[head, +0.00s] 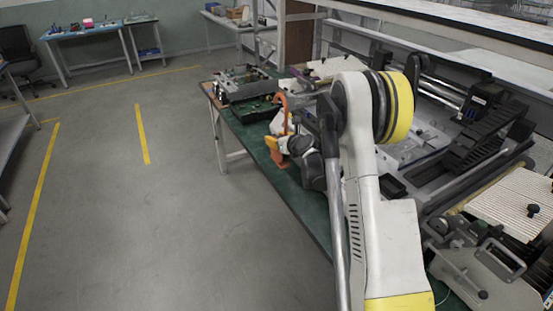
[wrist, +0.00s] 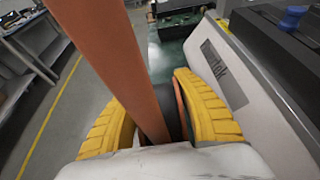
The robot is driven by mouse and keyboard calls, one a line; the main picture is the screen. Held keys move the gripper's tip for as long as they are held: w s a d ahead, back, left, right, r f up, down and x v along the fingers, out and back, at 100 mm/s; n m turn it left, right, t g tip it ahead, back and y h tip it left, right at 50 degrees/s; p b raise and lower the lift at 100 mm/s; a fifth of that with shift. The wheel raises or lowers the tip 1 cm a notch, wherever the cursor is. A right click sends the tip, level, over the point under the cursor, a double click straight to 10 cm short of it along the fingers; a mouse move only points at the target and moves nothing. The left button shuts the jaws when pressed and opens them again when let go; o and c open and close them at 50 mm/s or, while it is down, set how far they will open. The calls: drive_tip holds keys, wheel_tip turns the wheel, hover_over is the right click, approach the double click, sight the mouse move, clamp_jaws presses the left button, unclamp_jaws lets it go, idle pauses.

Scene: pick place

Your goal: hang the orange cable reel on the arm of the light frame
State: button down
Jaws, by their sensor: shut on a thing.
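The orange cable reel (head: 283,103) shows in the head view as a curved orange band above my gripper, over the green table; my arm hides part of it. In the wrist view the reel (wrist: 112,55) is a broad orange band running from the top edge down between the fingers, very near the camera. My gripper (head: 277,151) is shut on it. The gripper's two yellow fingers (wrist: 160,108) stand on either side of the band in the wrist view. I cannot make out the light frame or its arm with certainty in either view.
The green table (head: 308,207) runs along the right, crowded with machinery. Dark equipment (head: 245,84) sits on its far end. A pale lettered housing (wrist: 222,68) stands close to the right finger. A black tray-like part (head: 392,187) lies nearer.

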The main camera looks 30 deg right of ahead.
sight(275, 151)
wheel_tip(275, 151, down, 6)
drive_tip(key=shift+r+b, duration=0.15)
drive_tip(key=shift+b, duration=0.85)
drive_tip(key=c, duration=1)
unclamp_jaws()
